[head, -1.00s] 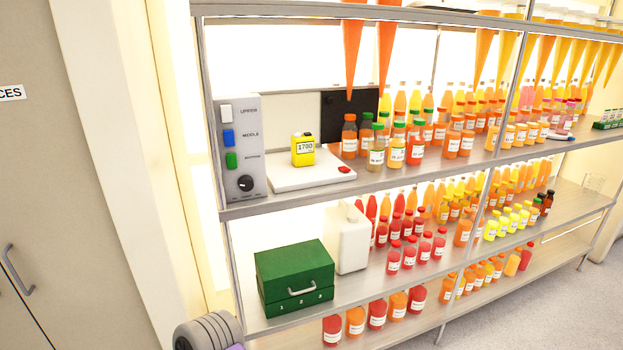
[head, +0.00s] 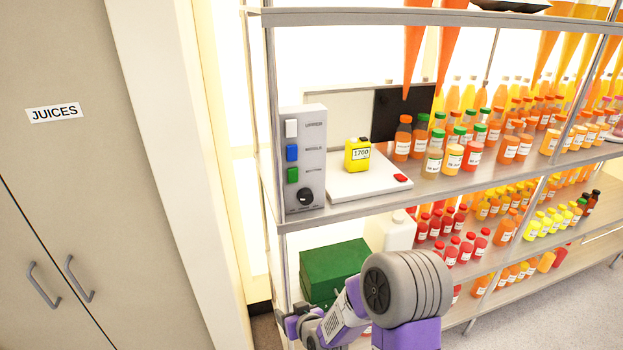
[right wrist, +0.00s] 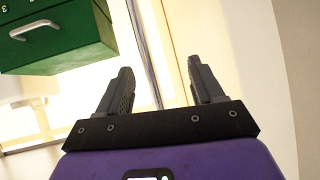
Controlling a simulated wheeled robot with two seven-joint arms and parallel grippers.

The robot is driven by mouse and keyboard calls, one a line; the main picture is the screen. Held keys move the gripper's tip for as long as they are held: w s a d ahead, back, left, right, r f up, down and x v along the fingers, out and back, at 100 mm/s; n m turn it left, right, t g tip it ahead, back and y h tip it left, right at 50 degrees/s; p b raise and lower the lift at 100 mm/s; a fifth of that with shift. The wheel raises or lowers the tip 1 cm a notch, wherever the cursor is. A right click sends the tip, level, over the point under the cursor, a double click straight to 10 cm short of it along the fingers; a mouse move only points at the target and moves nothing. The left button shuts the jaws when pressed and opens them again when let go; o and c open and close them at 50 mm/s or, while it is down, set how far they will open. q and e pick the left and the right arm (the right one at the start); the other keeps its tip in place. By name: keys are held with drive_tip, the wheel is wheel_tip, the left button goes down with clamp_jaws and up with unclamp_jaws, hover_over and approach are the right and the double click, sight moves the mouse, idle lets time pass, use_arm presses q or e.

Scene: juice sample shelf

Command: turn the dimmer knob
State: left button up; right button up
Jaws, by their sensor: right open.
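The dimmer knob (head: 305,197) is round and black, with a light mark. It sits at the bottom of a grey control panel (head: 317,165) at the left end of the upper shelf. Above it are a white switch (head: 292,128), a blue switch (head: 292,152) and a green switch (head: 292,174). My right gripper shows low in the head view, below the panel and apart from the knob, partly hidden by my arm. In the right wrist view my right gripper (right wrist: 160,80) is open and empty. The knob is not in that view. My left gripper is not in view.
A green box (head: 330,265) and a white jug (head: 398,232) stand on the shelf below. A scale (head: 350,187) with a yellow container (head: 357,152) stands right of the panel. Several juice bottles fill the shelves rightward. A cupboard (head: 60,200) stands left.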

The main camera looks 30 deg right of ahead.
drive_tip(key=w+d+r+t+h+p, duration=0.1)
drive_tip(key=d+r+t+p, duration=0.15)
drive_tip(key=r, duration=0.65)
drive_tip(key=w+d+r+t+h+p, duration=0.1)
drive_tip(key=w+d+r+t, duration=0.15)
drive_tip(key=r, duration=0.65)
drive_tip(key=m+t+h+p, duration=0.1)
drive_tip(key=h, duration=0.1)
approach(307, 199)
drive_tip(key=w, duration=0.2)
drive_tip(key=x, duration=0.3)
drive_tip(key=p+x, duration=0.1)
drive_tip(key=x, duration=0.2)
drive_tip(key=shift+w+d, duration=0.25)
drive_tip(key=shift+d, duration=0.05)
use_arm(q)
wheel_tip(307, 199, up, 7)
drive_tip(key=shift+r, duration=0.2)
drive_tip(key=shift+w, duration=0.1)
